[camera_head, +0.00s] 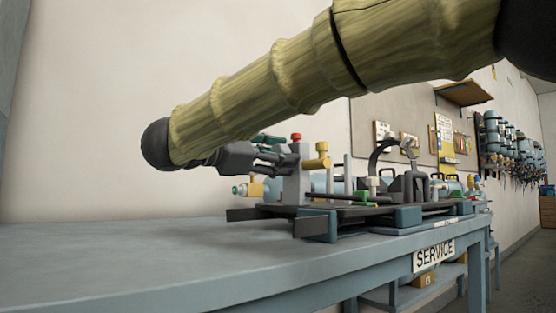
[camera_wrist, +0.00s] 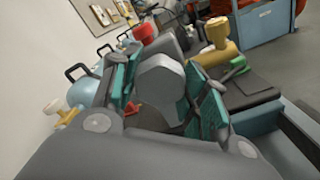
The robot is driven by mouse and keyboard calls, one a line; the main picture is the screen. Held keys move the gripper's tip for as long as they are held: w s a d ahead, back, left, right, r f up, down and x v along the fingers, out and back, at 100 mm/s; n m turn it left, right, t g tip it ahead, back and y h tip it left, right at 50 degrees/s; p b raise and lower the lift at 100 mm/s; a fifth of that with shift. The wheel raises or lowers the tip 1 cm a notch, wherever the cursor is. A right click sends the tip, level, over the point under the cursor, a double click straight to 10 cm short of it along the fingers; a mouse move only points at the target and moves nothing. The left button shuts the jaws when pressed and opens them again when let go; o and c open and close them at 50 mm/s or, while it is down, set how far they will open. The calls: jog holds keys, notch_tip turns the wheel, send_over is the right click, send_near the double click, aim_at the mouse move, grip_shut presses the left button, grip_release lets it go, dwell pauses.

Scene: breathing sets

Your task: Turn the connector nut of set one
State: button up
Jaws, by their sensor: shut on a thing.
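My gripper (camera_head: 278,154) reaches in from the upper right to the near end of the front breathing set (camera_head: 350,210) on the bench. In the wrist view its teal-padded fingers (camera_wrist: 167,86) are shut on a grey faceted piece, which looks like the connector nut (camera_wrist: 160,82). The nut is hidden behind the fingers in the head view. A grey block (camera_head: 296,178) with a red knob (camera_head: 296,137) and a brass fitting (camera_head: 320,162) stands beside the gripper. A light blue cylinder (camera_head: 327,184) lies behind the block.
The blue-grey bench (camera_head: 150,260) is bare at the left front. A SERVICE sign (camera_head: 434,256) hangs on its edge. More sets with black handles (camera_wrist: 77,72) stand farther along. The wall holds a board (camera_head: 385,115) and a rack of blue cylinders (camera_head: 505,135).

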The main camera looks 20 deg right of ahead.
jog(key=shift+r+m, duration=0.1)
jog(key=shift+m, duration=0.3)
jog(key=o, duration=1)
jog(key=shift+s, duration=0.1)
jog(key=shift+o, duration=0.2)
jog(key=v, duration=1.2)
jog(key=shift+d, duration=0.1)
